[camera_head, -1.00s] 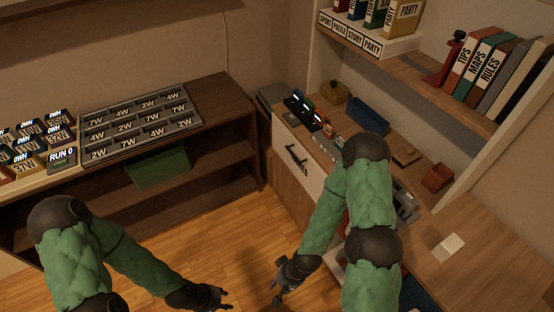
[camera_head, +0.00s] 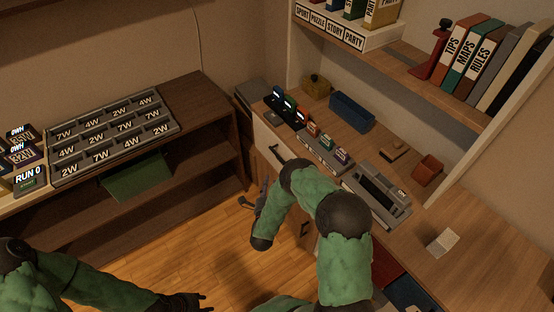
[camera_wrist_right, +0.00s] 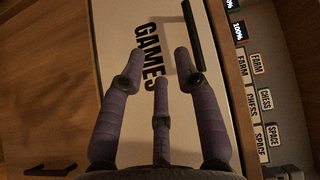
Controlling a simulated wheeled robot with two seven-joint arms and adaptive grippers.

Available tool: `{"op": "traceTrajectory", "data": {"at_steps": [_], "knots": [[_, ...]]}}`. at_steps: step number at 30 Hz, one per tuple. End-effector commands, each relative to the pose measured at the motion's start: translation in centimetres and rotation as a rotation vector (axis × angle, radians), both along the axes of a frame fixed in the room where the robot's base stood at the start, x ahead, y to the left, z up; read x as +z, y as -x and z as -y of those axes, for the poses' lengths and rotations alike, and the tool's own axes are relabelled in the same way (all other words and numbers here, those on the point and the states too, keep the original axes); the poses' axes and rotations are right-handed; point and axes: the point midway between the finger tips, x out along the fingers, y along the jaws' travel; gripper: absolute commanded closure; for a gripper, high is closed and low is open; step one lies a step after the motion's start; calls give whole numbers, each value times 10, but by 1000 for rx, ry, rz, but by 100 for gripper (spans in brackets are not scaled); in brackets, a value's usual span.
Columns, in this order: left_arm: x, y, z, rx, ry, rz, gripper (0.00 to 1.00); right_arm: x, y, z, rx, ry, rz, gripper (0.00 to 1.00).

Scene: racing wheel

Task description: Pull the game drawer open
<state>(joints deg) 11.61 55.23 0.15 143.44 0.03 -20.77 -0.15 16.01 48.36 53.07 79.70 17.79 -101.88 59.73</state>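The game drawer has a cream front (camera_head: 266,142) under the right-hand counter, partly hidden by my right arm. It looks closed. In the right wrist view its front (camera_wrist_right: 125,55) carries the word GAMES, and its dark bar handle (camera_wrist_right: 193,35) lies beyond the fingers. The handle (camera_head: 279,156) also shows in the head view. My right gripper (camera_head: 262,192) is beside the drawer front. In the right wrist view its fingers (camera_wrist_right: 160,75) are spread and empty, short of the handle. My left gripper (camera_head: 204,302) is low at the bottom edge, fingers apart and empty.
A lower cabinet handle (camera_head: 304,229) is below. Open floor (camera_head: 205,240) lies left of the drawer.

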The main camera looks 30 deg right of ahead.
Motion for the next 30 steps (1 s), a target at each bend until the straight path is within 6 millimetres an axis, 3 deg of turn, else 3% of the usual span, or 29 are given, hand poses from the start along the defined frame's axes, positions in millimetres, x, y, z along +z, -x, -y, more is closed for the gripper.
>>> {"op": "traceTrajectory", "data": {"at_steps": [3, 8, 24, 30], "knots": [[-1, 0, 0, 0, 0, 0, 60, 15, 7, 10, -56, 5, 127, 68], [-2, 0, 0, 0, 0, 1, 60, 23, 8, 17, -78, 7, 187, 68], [-24, 0, 0, 0, 0, 0, 60, 34, -56, 69, -77, 9, 186, 68], [-27, 0, 0, 0, 0, 0, 60, 37, -69, 80, -77, 8, 184, 68]]}}
